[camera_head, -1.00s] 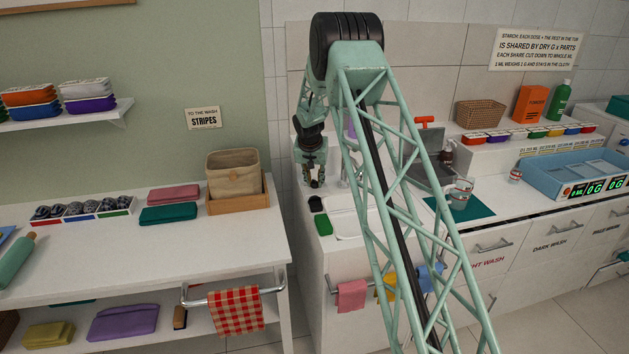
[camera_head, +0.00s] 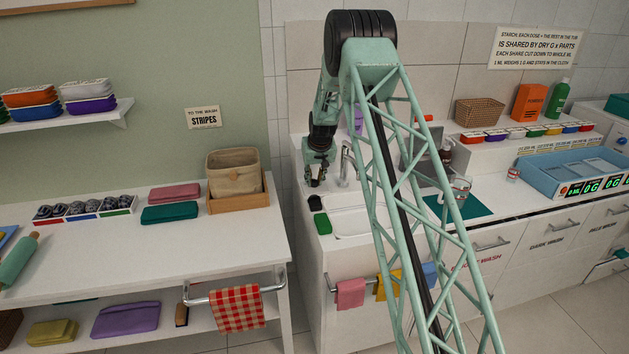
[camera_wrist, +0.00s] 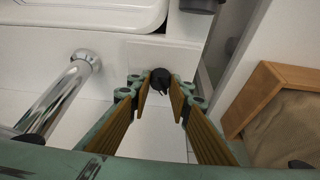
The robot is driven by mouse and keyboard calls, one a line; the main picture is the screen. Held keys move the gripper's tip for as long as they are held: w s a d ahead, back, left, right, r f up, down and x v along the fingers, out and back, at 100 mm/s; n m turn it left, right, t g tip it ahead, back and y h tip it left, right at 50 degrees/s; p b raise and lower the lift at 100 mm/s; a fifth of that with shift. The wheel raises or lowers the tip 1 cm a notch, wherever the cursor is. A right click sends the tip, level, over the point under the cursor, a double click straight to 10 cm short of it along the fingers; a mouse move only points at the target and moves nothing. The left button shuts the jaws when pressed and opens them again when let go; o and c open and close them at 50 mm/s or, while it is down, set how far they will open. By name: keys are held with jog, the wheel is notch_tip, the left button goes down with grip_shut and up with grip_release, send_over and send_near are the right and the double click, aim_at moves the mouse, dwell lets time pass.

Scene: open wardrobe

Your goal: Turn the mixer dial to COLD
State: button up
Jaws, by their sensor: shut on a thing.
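The mixer dial is a small black knob (camera_wrist: 159,78) in the wrist view, on a white surface beside the sink. My gripper (camera_wrist: 160,92) has its two tan-padded fingers on either side of this knob, shut on it at the tips. A short pointed part of the knob shows between the fingers. No COLD mark is readable, so I cannot tell the dial's setting. In the head view my gripper (camera_head: 316,180) is low at the back left of the sink counter, and the dial is hidden there.
A chrome tap (camera_wrist: 60,95) stands close left of my gripper in the wrist view; the white sink basin (camera_wrist: 90,15) lies above it. A wooden tray (camera_wrist: 262,95) with a fabric basket (camera_wrist: 290,125) is close on the right. A green sponge (camera_head: 322,223) lies at the counter's front left.

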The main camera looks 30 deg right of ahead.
jog(key=shift+f+n+y+b, duration=0.15)
jog(key=shift+n+y+b, duration=0.35)
jog(key=shift+n+b, duration=0.5)
jog(key=shift+d+n+b, duration=0.1)
jog(key=shift+n+b, duration=0.3)
jog(key=shift+n+y+b, duration=0.3)
jog(key=shift+n+b, duration=0.2)
jog(key=shift+b, duration=0.25)
jog(key=shift+n+b, duration=0.6)
jog(key=shift+b, duration=0.15)
jog(key=o, duration=0.6)
jog(key=shift+c, duration=0.2)
jog(key=shift+r, duration=0.3)
